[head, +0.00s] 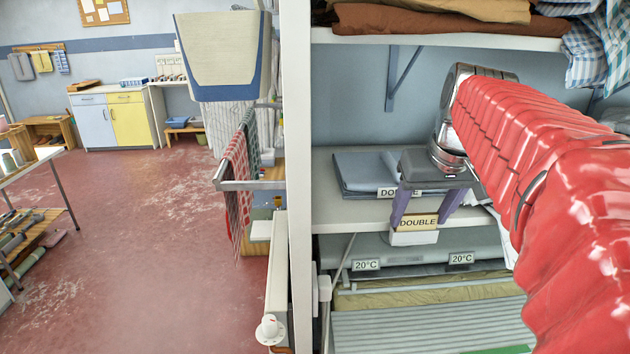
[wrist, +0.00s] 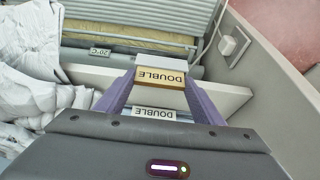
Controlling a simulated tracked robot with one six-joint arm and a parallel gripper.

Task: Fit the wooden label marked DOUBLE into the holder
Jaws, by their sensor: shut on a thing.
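The wooden label marked DOUBLE (head: 418,222) is held upright between the two purple fingers of my gripper (head: 424,213), which is shut on it. It also shows in the wrist view (wrist: 161,77), where its lettering is upside down. The white holder (head: 413,239) sits at the shelf's front edge, directly below the label in the head view. In the wrist view the holder (wrist: 160,63) shows just beyond the label. The label's lower edge appears to meet the holder; I cannot tell whether it is inside it.
A pale DOUBLE tag (head: 400,191) stands in front of folded blue-grey cloth (head: 362,172) on the shelf behind my fingers. Two 20°C tags (head: 366,265) are below. A white upright panel (head: 300,150) bounds the shelf on the left. White crumpled cloth (wrist: 35,60) lies left in the wrist view.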

